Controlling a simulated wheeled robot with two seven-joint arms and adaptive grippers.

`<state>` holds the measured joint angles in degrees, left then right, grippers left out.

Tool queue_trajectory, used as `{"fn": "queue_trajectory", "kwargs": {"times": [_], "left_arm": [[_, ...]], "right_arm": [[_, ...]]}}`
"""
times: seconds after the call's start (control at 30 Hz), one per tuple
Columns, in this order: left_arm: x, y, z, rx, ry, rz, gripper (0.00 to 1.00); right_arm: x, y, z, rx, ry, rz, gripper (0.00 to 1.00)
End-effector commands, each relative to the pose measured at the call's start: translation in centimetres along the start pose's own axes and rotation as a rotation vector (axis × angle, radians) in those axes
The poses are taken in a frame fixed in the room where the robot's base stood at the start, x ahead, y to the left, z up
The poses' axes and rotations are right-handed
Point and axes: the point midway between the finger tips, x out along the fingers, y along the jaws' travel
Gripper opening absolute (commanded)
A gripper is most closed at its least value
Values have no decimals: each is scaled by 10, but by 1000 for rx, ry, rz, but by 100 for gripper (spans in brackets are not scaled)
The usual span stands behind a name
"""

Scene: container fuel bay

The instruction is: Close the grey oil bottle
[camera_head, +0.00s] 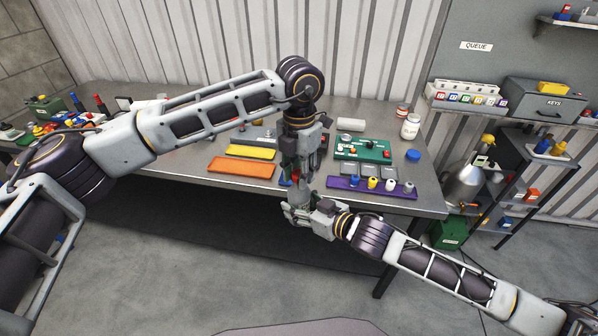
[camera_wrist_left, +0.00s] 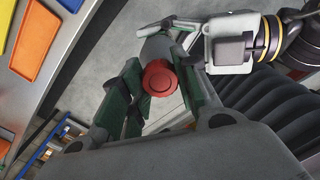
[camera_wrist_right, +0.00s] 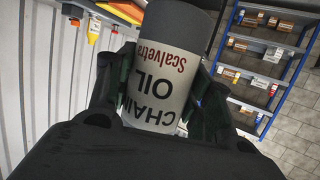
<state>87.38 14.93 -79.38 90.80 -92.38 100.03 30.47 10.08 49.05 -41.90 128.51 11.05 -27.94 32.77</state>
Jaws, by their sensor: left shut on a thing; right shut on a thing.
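A grey oil bottle (camera_wrist_right: 165,85) with a white "CHAIN OIL" label fills the middle of the right wrist view. My right gripper (camera_head: 299,206) is shut around its body, in front of the bench edge. My left gripper (camera_head: 298,174) points down from just above my right one. In the left wrist view, a round red cap (camera_wrist_left: 160,78) sits between the left fingers, and the left gripper is shut on it. The grey bottle (camera_wrist_left: 156,47) shows behind the cap, roughly in line with it. I cannot tell whether cap and bottle touch; the bottle's mouth is hidden.
The metal bench (camera_head: 205,185) lies behind the grippers. It carries an orange tray (camera_head: 242,168), a yellow tray (camera_head: 251,152), a purple tray (camera_head: 340,184) with several small items, a green box (camera_head: 362,150), a white jar (camera_head: 410,128) and a blue lid (camera_head: 413,155). The floor in front is clear.

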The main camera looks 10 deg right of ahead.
Motion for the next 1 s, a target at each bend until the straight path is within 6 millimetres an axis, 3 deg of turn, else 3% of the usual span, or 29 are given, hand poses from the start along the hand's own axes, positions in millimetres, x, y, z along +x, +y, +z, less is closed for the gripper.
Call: {"fn": "queue_trajectory", "kwargs": {"times": [0.5, 0.53, 0.67, 1.0], "left_arm": [[-1, -2, 1, 2, -3, -3, 2], [-1, -2, 1, 2, -3, -3, 33], [-1, -1, 0, 2, -2, -2, 50], [-1, 0, 0, 0, -1, -1, 52]], "right_arm": [[0, -1, 0, 2, 1, -2, 0], [0, -1, 0, 2, 1, -2, 0], [0, -1, 0, 1, 1, -1, 0], [0, 0, 0, 0, 1, 0, 0]]}}
